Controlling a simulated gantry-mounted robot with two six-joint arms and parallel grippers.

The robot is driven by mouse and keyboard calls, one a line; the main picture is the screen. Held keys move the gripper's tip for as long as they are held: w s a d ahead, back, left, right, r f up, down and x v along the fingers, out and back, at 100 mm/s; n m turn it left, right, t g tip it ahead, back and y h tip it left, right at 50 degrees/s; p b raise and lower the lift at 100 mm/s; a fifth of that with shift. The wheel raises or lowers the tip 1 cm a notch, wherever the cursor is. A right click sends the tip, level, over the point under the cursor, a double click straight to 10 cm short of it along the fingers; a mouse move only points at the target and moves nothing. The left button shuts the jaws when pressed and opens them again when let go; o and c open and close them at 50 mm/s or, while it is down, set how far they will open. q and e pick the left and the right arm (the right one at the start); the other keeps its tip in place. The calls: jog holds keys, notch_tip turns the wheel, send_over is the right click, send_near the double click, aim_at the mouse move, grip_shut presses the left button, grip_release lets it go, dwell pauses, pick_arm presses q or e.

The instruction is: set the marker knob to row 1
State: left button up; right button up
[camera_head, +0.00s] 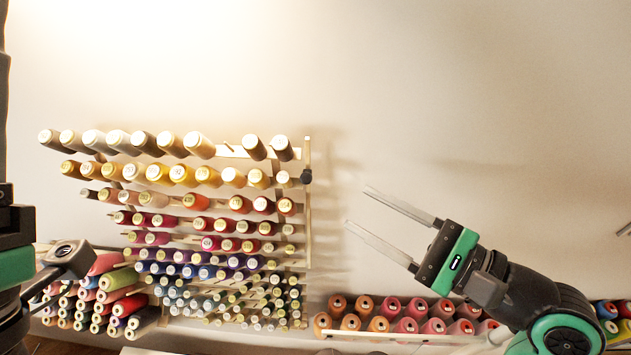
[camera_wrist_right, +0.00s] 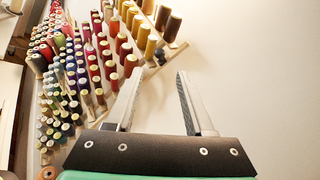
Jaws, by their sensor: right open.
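The marker knob (camera_head: 306,176) is a small dark knob on the right upright of the wooden thread rack (camera_head: 308,220). It sits near the right end of the second row from the top. It also shows in the right wrist view (camera_wrist_right: 160,57), just beyond the gap between the fingertips. My right gripper (camera_head: 358,205) is open and empty, right of the knob and apart from it, with its fingers pointing up-left toward the rack. My left gripper (camera_head: 62,268) is partly in view at the left edge; its jaws cannot be made out.
Several rows of thread spools (camera_head: 180,174) stick out from the rack left of the knob. Large cones (camera_head: 381,308) stand on a low shelf below my right gripper. Rolls (camera_head: 105,290) are stacked at lower left. The wall right of the rack is bare.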

aim_at(308, 179)
jog(key=p+x, duration=0.1)
jog(key=x, duration=0.8)
jog(key=shift+w+a, duration=0.15)
jog(key=shift+a, duration=0.05)
grip_shut()
jog(key=shift+r, duration=0.1)
dwell(0.8)
